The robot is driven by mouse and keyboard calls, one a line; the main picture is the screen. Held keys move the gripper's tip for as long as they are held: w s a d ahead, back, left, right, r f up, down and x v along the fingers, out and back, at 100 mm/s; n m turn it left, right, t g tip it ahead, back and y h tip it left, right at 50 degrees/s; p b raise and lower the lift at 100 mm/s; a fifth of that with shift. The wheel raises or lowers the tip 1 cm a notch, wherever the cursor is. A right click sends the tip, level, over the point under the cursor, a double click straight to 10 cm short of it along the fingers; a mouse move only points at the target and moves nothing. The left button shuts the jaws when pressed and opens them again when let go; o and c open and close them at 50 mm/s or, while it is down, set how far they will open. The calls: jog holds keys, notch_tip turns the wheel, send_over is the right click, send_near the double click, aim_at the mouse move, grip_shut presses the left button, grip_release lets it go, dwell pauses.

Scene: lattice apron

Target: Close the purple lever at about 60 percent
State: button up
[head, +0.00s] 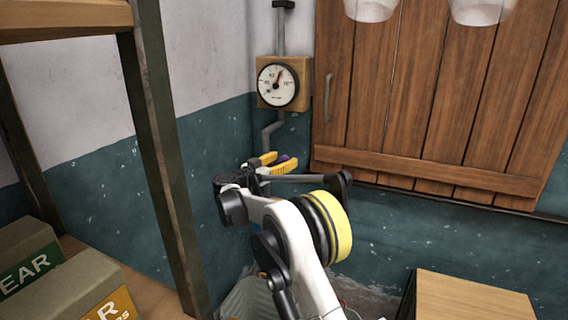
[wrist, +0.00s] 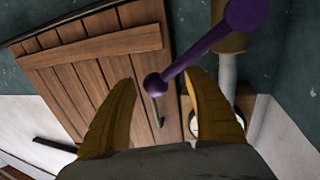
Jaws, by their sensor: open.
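The purple lever (wrist: 196,54) shows in the wrist view as a thin rod. It runs from a larger purple knob at the top right down to a small ball between my fingertips. My gripper (wrist: 160,78) has two yellow fingers, spread open, one on each side of the ball end. The right fingertip lies close to the rod; I cannot tell if they touch. In the head view, my gripper (head: 277,163) is at the wall below the gauge, and only a small purple bit of the lever (head: 284,158) shows by the fingers.
A round gauge (head: 278,85) on a wooden backing hangs on a grey pipe (head: 272,130) above my gripper. A wooden plank door (head: 430,90) with a handle is to the right. A shelf with boxes (head: 75,295) stands at left. A wooden box (head: 470,300) is at lower right.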

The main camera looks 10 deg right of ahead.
jog(key=shift+w+d, duration=0.25)
jog(key=shift+s, duration=0.1)
grip_shut()
